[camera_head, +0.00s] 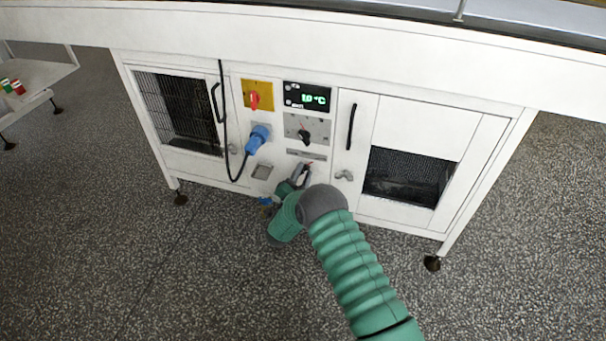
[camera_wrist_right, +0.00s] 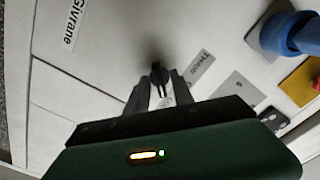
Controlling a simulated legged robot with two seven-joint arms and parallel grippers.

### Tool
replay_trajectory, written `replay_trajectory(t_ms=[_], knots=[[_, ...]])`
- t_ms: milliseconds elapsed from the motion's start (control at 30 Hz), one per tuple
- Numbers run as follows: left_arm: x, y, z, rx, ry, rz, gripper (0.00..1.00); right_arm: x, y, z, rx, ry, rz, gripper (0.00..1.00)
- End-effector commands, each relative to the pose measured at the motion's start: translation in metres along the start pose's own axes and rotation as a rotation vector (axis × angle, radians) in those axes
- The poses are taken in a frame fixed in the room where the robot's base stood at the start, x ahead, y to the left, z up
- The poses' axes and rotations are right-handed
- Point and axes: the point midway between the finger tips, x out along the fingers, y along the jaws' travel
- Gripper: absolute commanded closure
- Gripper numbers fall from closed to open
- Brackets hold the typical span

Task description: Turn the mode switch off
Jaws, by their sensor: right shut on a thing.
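My right gripper (camera_head: 301,174) is at the lower middle of the white cabinet's control panel, under a narrow label strip. In the right wrist view its two fingers are shut on a small dark knob (camera_wrist_right: 157,74) on the white panel, which seems to be the mode switch. The fingers hide much of the knob, so its setting cannot be read. Above, on a grey plate, is a black rotary knob (camera_head: 304,134), apart from the gripper. My left gripper is not in view.
A yellow plate with a red switch (camera_head: 254,100), a lit green display (camera_head: 307,98) and a blue plug (camera_head: 257,138) with a black cable are close by. Cabinet doors with handles (camera_head: 351,126) flank the panel. The speckled floor in front is clear.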

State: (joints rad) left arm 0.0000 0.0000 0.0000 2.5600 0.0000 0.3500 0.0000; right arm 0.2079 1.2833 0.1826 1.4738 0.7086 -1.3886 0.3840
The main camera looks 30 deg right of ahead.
Motion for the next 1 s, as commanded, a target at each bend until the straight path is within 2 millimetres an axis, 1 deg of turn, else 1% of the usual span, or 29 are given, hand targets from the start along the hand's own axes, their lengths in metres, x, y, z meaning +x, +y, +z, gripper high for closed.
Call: replay_trajectory(t_ms=[267, 600, 800, 1000], knots=[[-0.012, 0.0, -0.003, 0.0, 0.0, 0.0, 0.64, -0.001, 0.0, 0.0, -0.132, -0.004, 0.003, 1.0], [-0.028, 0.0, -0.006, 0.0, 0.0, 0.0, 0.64, -0.002, -0.001, 0.001, -0.415, -0.005, 0.003, 1.0], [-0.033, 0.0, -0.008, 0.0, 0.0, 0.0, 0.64, -0.001, -0.001, 0.001, -0.57, -0.005, 0.002, 1.0], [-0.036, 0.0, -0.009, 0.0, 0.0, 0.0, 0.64, -0.001, 0.0, 0.002, -0.684, -0.006, 0.003, 1.0]])
